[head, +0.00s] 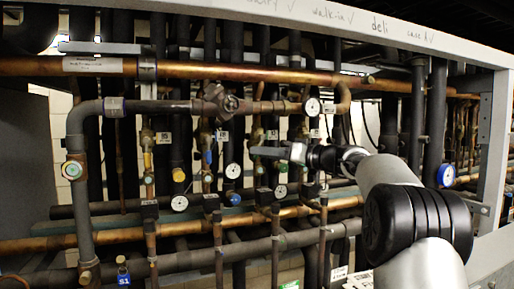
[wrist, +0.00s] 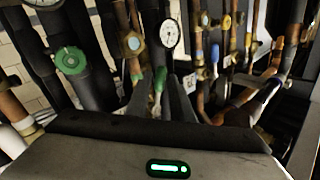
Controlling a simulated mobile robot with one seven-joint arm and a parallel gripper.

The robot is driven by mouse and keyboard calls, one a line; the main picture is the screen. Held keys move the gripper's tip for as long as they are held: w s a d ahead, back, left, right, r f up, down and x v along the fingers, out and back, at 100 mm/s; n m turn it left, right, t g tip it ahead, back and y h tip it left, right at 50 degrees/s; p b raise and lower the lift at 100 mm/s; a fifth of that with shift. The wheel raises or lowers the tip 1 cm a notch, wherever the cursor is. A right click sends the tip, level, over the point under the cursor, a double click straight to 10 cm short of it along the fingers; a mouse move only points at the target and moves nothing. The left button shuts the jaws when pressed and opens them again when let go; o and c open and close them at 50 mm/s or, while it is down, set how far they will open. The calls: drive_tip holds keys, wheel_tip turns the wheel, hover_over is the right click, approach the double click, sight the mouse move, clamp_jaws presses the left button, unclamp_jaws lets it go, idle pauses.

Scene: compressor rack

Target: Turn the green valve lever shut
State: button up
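The green valve lever (wrist: 160,78) is a small green piece in the middle of the wrist view, in line with the gap between my fingertips. My gripper (wrist: 163,92) is open, with one finger on each side of that line. I cannot tell whether the lever is between the fingers or just beyond them, and no contact shows. In the head view my gripper (head: 268,152) reaches left into the rack, in front of the vertical pipes. A small green spot (head: 283,168) shows just below it, perhaps the lever. The valve body is mostly hidden.
A round green cap (wrist: 71,60) sits left of the fingers, and a white gauge (wrist: 170,33) is just above them. A blue lever (wrist: 215,54) is to the right. Copper pipes (head: 200,70) and dark pipes crowd around. The rack's light frame post (head: 493,150) stands right of my arm.

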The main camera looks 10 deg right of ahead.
drive_tip(key=shift+x, duration=1.15)
clamp_jaws()
